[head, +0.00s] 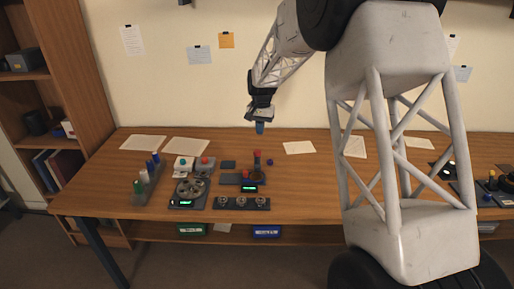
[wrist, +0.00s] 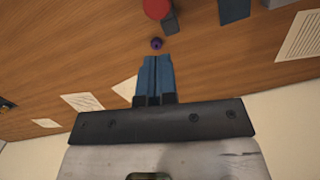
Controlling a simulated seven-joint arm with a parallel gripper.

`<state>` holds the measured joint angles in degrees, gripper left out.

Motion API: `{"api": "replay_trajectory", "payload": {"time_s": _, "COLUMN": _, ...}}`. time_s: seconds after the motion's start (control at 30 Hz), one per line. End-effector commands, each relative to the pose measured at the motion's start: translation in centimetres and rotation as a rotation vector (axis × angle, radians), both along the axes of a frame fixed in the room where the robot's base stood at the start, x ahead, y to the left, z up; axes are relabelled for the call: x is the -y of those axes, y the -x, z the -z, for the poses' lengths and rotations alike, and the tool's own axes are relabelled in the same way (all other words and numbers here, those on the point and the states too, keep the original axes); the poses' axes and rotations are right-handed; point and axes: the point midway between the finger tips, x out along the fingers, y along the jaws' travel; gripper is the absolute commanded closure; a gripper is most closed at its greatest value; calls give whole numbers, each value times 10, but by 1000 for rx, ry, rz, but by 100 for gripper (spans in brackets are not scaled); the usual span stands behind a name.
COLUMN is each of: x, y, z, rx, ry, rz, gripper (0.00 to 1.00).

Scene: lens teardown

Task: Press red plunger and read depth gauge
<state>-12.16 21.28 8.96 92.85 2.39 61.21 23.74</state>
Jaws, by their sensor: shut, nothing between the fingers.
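A post with a red cap (head: 257,153), which looks like the red plunger, stands upright on a dark base right of the middle of the bench. Its round red top (wrist: 157,9) shows at the upper edge of the wrist view. A small green-lit display (head: 250,189) sits just in front of that base; it may be the depth gauge, and its digits are too small to read. My gripper (head: 260,128) has blue fingers, points down and hangs above and behind the post, apart from it. In the wrist view the fingers (wrist: 152,78) are shut together and empty.
A small blue-purple ball (head: 269,162) lies beside the post.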

Motion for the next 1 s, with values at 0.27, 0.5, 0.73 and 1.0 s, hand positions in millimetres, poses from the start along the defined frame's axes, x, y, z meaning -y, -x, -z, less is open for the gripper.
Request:
{"api": "replay_trajectory", "payload": {"time_s": 0.27, "x": -8, "y": 18, "z": -49, "rx": 49, "ry": 3, "rz": -125, "gripper": 100}}
{"api": "replay_trajectory", "payload": {"time_s": 0.5, "x": -11, "y": 31, "z": -78, "rx": 77, "ry": 10, "rz": -206, "gripper": 100}}
{"api": "replay_trajectory", "payload": {"time_s": 0.73, "x": -11, "y": 34, "z": -83, "rx": 82, "ry": 12, "rz": -225, "gripper": 100}}
{"api": "replay_trajectory", "payload": {"time_s": 1.0, "x": -11, "y": 34, "z": -83, "rx": 82, "ry": 11, "rz": -224, "gripper": 100}}
